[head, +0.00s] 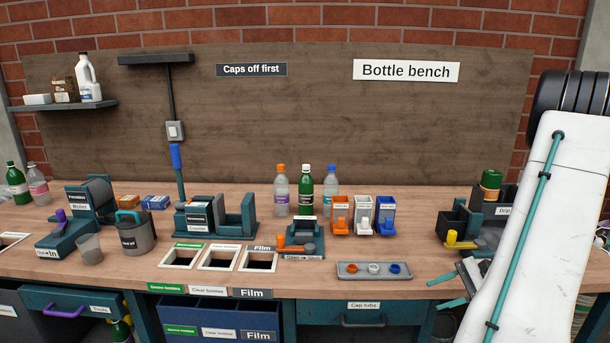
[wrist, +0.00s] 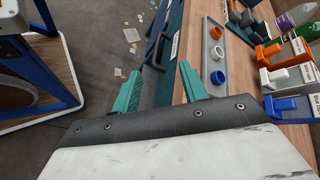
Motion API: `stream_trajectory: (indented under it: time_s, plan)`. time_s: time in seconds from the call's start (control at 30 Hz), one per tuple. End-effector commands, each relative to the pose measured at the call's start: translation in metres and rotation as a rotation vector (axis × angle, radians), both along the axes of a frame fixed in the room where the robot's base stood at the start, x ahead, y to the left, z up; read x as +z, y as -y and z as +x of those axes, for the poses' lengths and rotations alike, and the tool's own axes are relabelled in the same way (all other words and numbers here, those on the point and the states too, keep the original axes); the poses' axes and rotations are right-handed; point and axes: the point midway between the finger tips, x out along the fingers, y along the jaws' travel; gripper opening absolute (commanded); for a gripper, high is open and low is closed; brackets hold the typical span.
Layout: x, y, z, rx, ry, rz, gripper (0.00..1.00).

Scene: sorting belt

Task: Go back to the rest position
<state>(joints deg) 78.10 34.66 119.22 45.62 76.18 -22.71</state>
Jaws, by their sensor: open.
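My gripper (head: 446,293) is at the right of the head view, over the bench's front edge and right of the grey cap tray (head: 344,274). In the wrist view my gripper (wrist: 160,88) has its two teal fingers apart with nothing between them. The bench's front edge and a drawer handle show beyond the fingers. The cap tray (wrist: 204,62) lies just past the right finger, with an orange, a white and a blue cap in it. My white arm covers the right end of the bench in the head view.
Three bottles (head: 305,190) stand at the back middle, with orange, white and blue dispensers (head: 363,215) to their right. Floor scraps and a blue-framed stand (wrist: 50,70) show in the wrist view.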

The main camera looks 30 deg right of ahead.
Motion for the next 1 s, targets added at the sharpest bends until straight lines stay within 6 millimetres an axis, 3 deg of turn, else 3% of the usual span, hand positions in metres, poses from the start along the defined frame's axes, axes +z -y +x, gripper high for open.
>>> stream_trajectory:
  time_s: [0.03, 0.13, 0.37, 0.7, 1.0]
  plan:
    - [0.019, -0.022, 0.011, 0.084, -0.039, -0.031, 0.44]
    - [0.048, -0.064, 0.022, 0.234, -0.123, -0.094, 0.44]
    - [0.104, -0.152, 0.026, 0.547, -0.269, -0.307, 0.44]
    - [0.163, -0.254, 0.0, 0.933, -0.306, -0.732, 0.44]
    - [0.2, -0.323, -0.03, 1.21, -0.087, -1.101, 0.44]
